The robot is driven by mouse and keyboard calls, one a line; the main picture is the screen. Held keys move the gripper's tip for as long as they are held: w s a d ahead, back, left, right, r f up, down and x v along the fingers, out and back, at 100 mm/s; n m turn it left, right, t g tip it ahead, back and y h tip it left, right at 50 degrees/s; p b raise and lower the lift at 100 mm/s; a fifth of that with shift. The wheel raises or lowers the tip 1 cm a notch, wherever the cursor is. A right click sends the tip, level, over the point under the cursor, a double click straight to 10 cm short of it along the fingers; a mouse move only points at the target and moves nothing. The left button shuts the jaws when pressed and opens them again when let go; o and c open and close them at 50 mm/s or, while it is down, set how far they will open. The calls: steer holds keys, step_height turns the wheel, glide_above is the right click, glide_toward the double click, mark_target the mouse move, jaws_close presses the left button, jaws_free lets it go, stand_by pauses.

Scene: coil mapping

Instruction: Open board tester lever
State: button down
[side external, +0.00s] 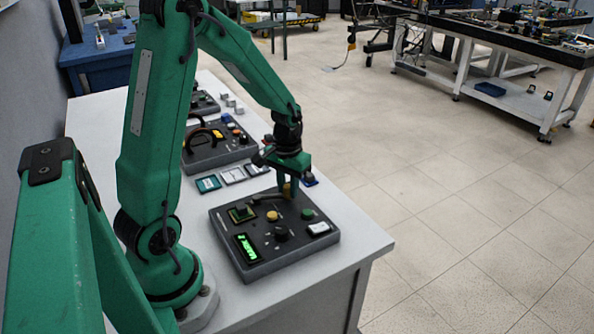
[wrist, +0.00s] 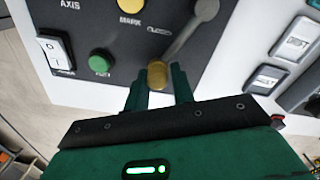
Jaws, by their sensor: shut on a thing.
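The board tester is a dark grey panel (side external: 227,219) on the white table, seen from above in the side external view; part of it (wrist: 85,20) fills the top of the wrist view. Its lever is a grey arm (wrist: 193,32) ending in a brass-coloured knob (wrist: 157,76); the arm also shows in the side external view (side external: 266,196). My gripper (side external: 289,190) points down at the panel's far edge. In the wrist view its green fingers (wrist: 160,84) are shut on the knob, one on each side. The knob's lower part is hidden.
The panel carries a green screen (side external: 247,247), yellow button (side external: 272,215), black knob (side external: 281,233), green button (side external: 307,213) and white rocker switch (side external: 318,228). Small cards (side external: 232,174) and another dark panel (side external: 216,153) lie behind. The table's right edge is close.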

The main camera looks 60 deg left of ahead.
steer(key=n, duration=0.1)
steer(key=a+n, duration=0.1)
steer(key=shift+a+f+n, duration=0.2)
steer(key=shift+a+n, duration=0.1)
steer(key=a+n, duration=0.2)
steer(key=shift+n, duration=0.3)
steer(key=shift+s+a+n, duration=0.25)
steer(key=shift+a+n, duration=0.45)
steer(key=shift+n, duration=0.4)
steer(key=shift+s+a+n, duration=0.2)
steer(key=shift+a+n, duration=0.45)
steer(key=shift+n, duration=0.45)
steer(key=c, duration=1.3)
jaws_free()
steer(key=shift+w+a+r, duration=0.1)
steer(key=shift+r, duration=0.1)
